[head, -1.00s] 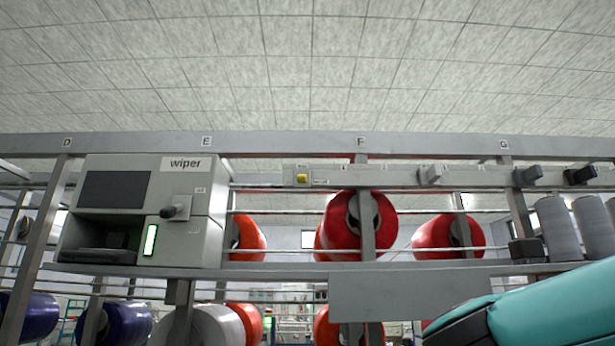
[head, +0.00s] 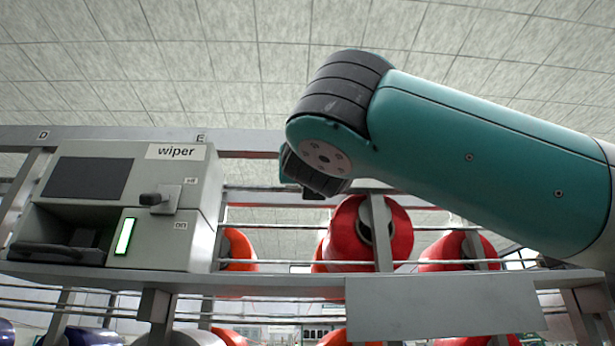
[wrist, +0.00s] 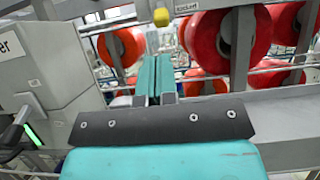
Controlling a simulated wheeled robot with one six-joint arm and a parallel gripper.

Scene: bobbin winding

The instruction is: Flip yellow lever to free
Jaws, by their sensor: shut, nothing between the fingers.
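The yellow lever (wrist: 161,17) shows as a small yellow knob on the grey rail at the top of the wrist view. A small label, too blurred to read surely, is beside it. In the head view my arm hides it. My gripper (wrist: 154,62) has its two teal fingers together with nothing between them. In the wrist view the fingertips are just below the yellow knob and appear apart from it. Which setting the lever is in cannot be told.
Red bobbins (head: 345,238) are behind the rails.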

